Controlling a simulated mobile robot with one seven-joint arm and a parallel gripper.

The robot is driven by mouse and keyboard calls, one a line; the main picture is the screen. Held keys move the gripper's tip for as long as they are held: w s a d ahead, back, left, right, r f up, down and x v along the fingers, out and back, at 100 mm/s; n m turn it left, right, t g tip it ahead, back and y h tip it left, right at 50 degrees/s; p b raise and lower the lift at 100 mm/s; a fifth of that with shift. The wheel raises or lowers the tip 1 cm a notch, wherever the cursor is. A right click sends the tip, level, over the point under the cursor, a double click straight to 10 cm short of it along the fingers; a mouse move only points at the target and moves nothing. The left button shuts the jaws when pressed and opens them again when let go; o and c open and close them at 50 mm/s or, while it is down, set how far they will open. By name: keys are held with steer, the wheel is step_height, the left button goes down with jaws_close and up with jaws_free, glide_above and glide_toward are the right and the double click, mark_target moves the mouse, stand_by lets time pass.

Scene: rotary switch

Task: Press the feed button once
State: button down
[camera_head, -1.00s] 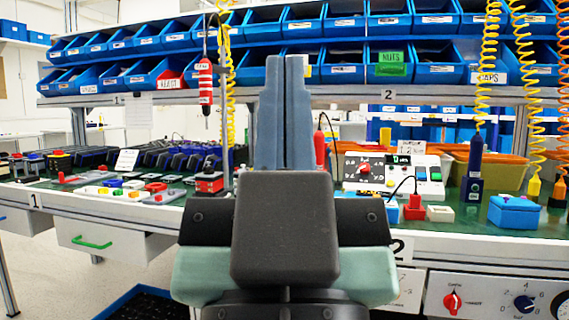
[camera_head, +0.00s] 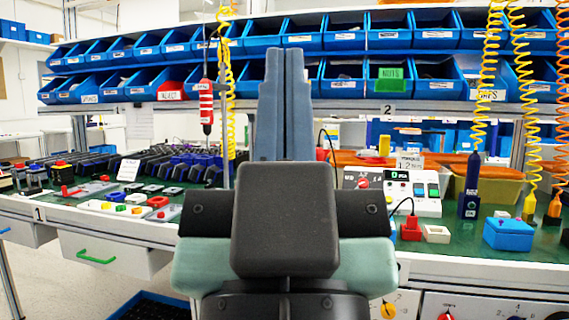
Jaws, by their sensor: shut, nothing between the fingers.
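My gripper (camera_head: 280,50) points away from me in the middle of the view, its two blue-grey fingers side by side, shut and empty. A white control box (camera_head: 428,207) stands on the bench to its right, apart from the fingers in the picture. My gripper hides part of the bench left of the box.
Blue bins (camera_head: 430,88) fill two shelf rows above the bench. A red block (camera_head: 411,230) and a blue box (camera_head: 509,234) stand before and right of the control box. Yellow coiled cords (camera_head: 490,60) hang at right. A knob panel (camera_head: 415,308) is below the bench edge.

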step_height(320, 180, up, 40)
steer(key=p, duration=3.7)
steer(key=shift+p, duration=0.3)
